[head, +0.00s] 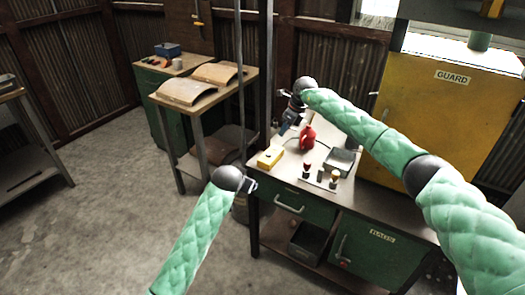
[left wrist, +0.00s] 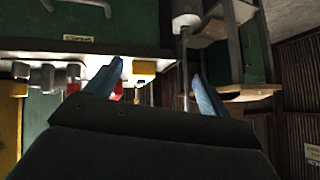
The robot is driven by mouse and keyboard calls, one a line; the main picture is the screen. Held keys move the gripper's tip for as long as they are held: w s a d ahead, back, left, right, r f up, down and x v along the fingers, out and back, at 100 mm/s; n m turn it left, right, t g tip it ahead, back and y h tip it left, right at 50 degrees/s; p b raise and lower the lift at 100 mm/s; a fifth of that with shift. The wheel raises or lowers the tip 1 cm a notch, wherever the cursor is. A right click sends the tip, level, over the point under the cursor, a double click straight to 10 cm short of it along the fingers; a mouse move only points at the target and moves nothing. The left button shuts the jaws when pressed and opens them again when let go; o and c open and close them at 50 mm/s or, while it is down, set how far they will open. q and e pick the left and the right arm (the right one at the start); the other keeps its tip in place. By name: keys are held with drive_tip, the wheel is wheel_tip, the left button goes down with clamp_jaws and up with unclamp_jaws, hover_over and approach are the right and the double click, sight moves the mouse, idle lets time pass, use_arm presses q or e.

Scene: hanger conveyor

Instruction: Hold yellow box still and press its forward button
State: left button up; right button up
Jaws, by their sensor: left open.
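The small yellow box (head: 270,157) lies near the left edge of the workbench top. It also shows between the finger directions in the left wrist view (left wrist: 144,67), beyond the fingertips. Its buttons are too small to tell apart. My left gripper (head: 251,186) is by the bench's front left corner, in front of the box and apart from it. Its blue fingers (left wrist: 157,70) are spread and empty. My right gripper (head: 286,128) points down over the back left of the bench, behind the box. Its fingers are too small and dark to read.
On the workbench (head: 290,175), a red object (head: 307,138) stands behind the box, with a grey tray (head: 341,161) and several small knobbed parts (head: 333,180) to the right. A yellow guard cabinet (head: 430,120) stands at right. A thin post (head: 268,70) rises by the bench's left end.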

use_arm(q)
drive_tip(key=w+d+r+m+t, duration=0.1)
drive_tip(key=w+d+r, duration=0.2)
drive_tip(key=w+r, duration=0.3)
drive_tip(key=w+d+r+m, duration=0.1)
drive_tip(key=w+d+r, duration=0.2)
drive_tip(key=w+r, duration=0.35)
wheel_tip(320, 180, up, 5)
drive_tip(key=m, duration=0.1)
hover_over(266, 159)
drive_tip(key=s, duration=0.2)
drive_tip(key=f+g, duration=0.2)
drive_tip(key=f, duration=0.3)
drive_tip(key=a+f+n+g, duration=0.1)
drive_tip(key=f, duration=0.4)
drive_tip(key=f+g, duration=0.2)
drive_tip(key=f, duration=0.3)
drive_tip(key=shift+w+a+f+g, duration=0.1)
drive_tip(key=shift+w+a+g, duration=0.1)
drive_tip(key=shift+a+g, duration=0.15)
drive_tip(key=shift+n+g+h, duration=0.25)
drive_tip(key=shift+n+h, duration=0.15)
drive_tip(key=shift+n, duration=0.2)
drive_tip(key=shift+s+x, duration=0.2)
drive_tip(key=shift+x, duration=1.75)
drive_tip(key=shift+s+x, duration=0.15)
drive_tip(key=shift+x, duration=1.85)
drive_tip(key=shift+d+f, duration=0.1)
drive_tip(key=shift+d, duration=0.05)
